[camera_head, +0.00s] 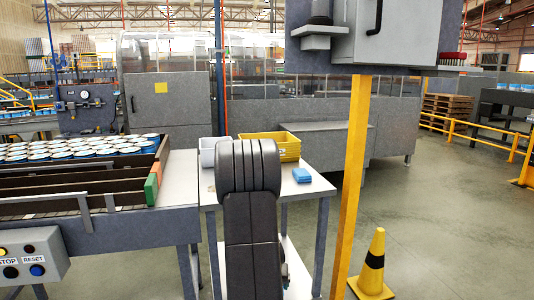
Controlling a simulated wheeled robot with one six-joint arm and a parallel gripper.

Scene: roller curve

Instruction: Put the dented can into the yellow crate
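The yellow crate (290,153) stands on a small white-topped table (316,185) in the middle of the view. My dark arm rises in front of it and hides its lower left part. Many cans (60,148) with pale lids and blue sides stand packed together on the conveyor at the left. I cannot tell which can is dented at this size. My gripper does not show; only arm links are visible.
A white bin (208,150) stands left of the yellow crate, and a blue folded stack (302,175) lies on the table's right. A yellow post (352,190) and a striped cone (374,265) stand to the right. A button box (32,257) is at lower left.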

